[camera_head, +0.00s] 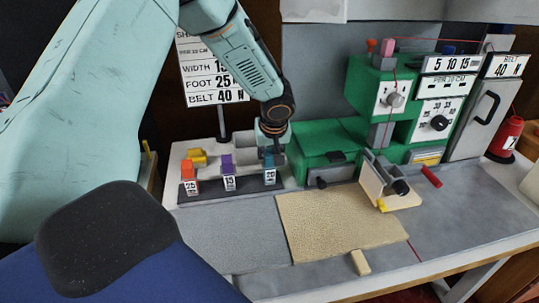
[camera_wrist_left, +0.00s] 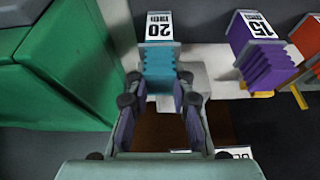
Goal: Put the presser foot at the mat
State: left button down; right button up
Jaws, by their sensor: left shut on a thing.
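My left gripper (camera_head: 271,150) points down at the right end of the dark rack and is shut on the teal presser foot (camera_head: 269,163), labelled 20. The wrist view shows that foot (camera_wrist_left: 159,68) between the two fingertips (camera_wrist_left: 159,98). I cannot tell whether it is clear of the rack. A purple foot (camera_head: 228,170) labelled 15 and an orange foot (camera_head: 190,172) labelled 25 stand to its left. My right gripper is out of view.
A green machine (camera_head: 322,147) stands right of the rack. A sign (camera_head: 215,85) reading FOOT 25 stands behind. A beige and grey fixture (camera_head: 385,188) sits at the beige piece's far right corner.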

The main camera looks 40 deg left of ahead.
pick_arm(q)
jog(key=shift+s+a+b, duration=0.3)
jog(key=shift+s+a, duration=0.1)
jog(key=shift+s, duration=0.35)
jog(key=c, duration=1.5)
grip_release()
jog(key=shift+w+d, duration=0.25)
jog(key=shift+w, duration=0.05)
jog(key=shift+c, duration=0.2)
jog(key=shift+o, duration=0.8)
jog(key=shift+w+d+f, duration=0.1)
jog(key=shift+w+d, duration=0.05)
jog(key=shift+o, duration=1.1)
jog(key=shift+s+a, duration=0.25)
jog(key=shift+a, duration=0.1)
jog(key=shift+w+d, duration=0.15)
jog(key=shift+d, duration=0.05)
jog(key=shift+r+p, duration=0.35)
jog(key=shift+p, duration=0.1)
jog(key=v, duration=1.2)
jog(key=shift+p, duration=0.45)
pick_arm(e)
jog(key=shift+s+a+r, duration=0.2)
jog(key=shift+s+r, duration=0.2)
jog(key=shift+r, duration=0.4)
pick_arm(q)
jog(key=shift+a+f, duration=0.1)
